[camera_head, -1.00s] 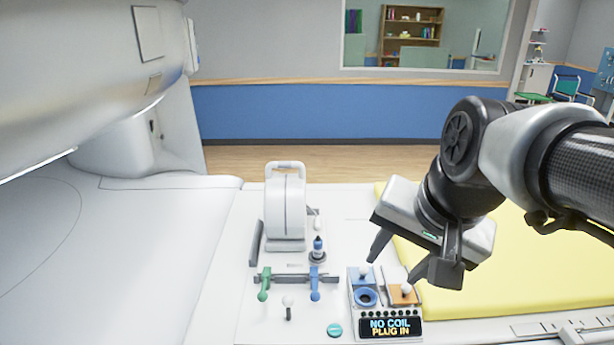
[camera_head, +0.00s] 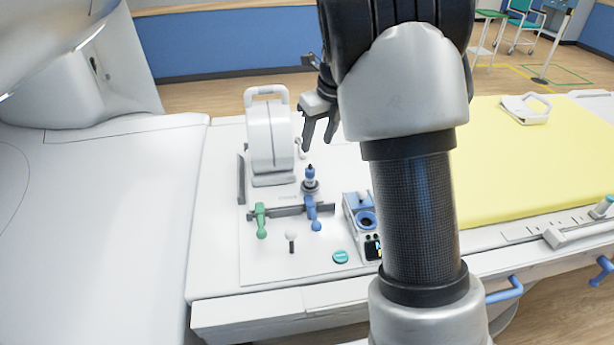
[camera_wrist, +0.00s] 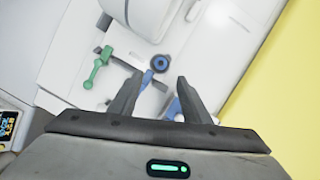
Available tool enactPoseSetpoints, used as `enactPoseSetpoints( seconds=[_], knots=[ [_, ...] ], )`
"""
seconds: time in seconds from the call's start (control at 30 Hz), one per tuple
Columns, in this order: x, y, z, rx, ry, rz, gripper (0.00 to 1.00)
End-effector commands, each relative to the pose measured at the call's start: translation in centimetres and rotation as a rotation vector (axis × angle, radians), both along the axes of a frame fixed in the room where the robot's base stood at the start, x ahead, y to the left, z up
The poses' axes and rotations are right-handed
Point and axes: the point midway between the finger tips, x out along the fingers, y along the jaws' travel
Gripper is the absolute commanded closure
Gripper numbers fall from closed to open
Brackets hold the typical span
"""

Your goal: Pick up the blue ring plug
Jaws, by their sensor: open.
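The blue ring plug (camera_head: 310,174) stands upright on the white panel, with a dark tip above a blue body and a grey round base. In the wrist view, the plug (camera_wrist: 161,63) is seen nearly end-on as a dark-centred blue ring, just beyond the fingertips and between their lines. My gripper (camera_head: 319,140) is open and empty, above and slightly right of the plug in the head view. Its two fingers (camera_wrist: 159,80) are spread apart in the wrist view.
A white handled coil unit (camera_head: 270,140) stands close left of the plug. In front are a green lever (camera_head: 260,222), a blue lever (camera_head: 312,210) and a small white-knobbed lever (camera_head: 291,240). A yellow mat (camera_head: 540,150) lies right.

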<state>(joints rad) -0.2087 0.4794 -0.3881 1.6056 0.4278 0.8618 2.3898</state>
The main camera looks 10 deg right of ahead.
Motion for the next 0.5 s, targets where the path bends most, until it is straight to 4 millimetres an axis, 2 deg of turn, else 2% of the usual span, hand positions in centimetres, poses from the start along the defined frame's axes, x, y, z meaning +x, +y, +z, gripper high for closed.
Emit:
enactPoseSetpoints(
  seconds=[0.03, 0.3, 0.5],
  knots=[
    [0.2, 0.2, -1.4, 0.0, 0.005, 0.002, 0.56],
    [1.7, 0.7, -6.7, -0.001, 0.004, 0.002, 0.56],
    [2.3, 1.0, -8.4, -0.001, 0.002, 0.003, 0.56]
  ],
)
